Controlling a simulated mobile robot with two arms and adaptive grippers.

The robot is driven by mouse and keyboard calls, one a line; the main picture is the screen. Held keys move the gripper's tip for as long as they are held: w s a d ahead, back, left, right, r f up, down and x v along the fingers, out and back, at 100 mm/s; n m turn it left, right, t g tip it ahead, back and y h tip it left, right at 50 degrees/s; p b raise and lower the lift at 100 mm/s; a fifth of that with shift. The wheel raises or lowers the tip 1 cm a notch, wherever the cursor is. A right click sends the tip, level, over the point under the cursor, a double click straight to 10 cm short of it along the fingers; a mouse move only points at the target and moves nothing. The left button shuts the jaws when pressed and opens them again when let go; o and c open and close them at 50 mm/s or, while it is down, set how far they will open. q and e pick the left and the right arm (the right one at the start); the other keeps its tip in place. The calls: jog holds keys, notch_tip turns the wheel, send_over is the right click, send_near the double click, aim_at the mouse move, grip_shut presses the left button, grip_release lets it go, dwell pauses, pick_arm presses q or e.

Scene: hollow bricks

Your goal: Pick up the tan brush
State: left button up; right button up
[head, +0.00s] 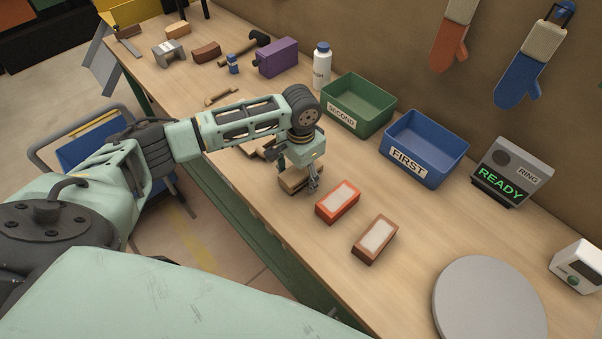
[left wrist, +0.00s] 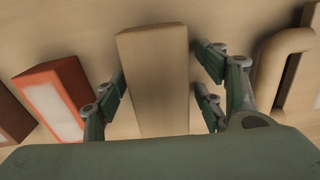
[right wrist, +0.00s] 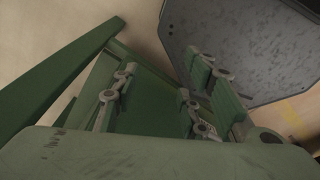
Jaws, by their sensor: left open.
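My left gripper (head: 303,180) points down over the worktable, open. A plain tan block (head: 293,183) lies below it; it may be the tan brush, but I see no bristles. In the left wrist view the block (left wrist: 153,75) lies between the spread fingers of my left gripper (left wrist: 162,80), with a gap on each side. My left gripper hides part of the block in the head view. My right gripper (right wrist: 158,95) shows only in the right wrist view, its fingers apart and nothing seen between them.
An orange-red brick (head: 338,202) and a brown brick (head: 375,240) lie right of the block. A tan handled tool (left wrist: 282,60) lies on its other side. Green (head: 358,104) and blue bins (head: 425,150) stand behind. A grey disc (head: 489,300) lies at the right.

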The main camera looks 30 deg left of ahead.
pick_arm(q)
jog(key=shift+c, duration=1.2)
jog(key=c, duration=1.1)
pick_arm(e)
jog(key=shift+s+d, duration=0.2)
jog(key=shift+s, duration=0.45)
pick_arm(q)
jog(key=shift+r, duration=0.1)
pick_arm(e)
jog(key=shift+f, duration=0.1)
pick_arm(q)
jog(key=shift+r, duration=0.45)
notch_tip(320, 180, up, 3)
jog(key=shift+f+b, duration=0.15)
jog(key=shift+b, duration=0.45)
jog(key=w+d+r+b, duration=0.2)
jog(key=w+d+r, duration=0.2)
jog(key=d+r, duration=0.3)
jog(key=shift+d+r+b, duration=0.15)
jog(key=shift+d+b, duration=0.2)
jog(key=shift+d, duration=1.65)
pick_arm(e)
jog(key=shift+w+f, duration=0.2)
jog(key=shift+f, duration=1.7)
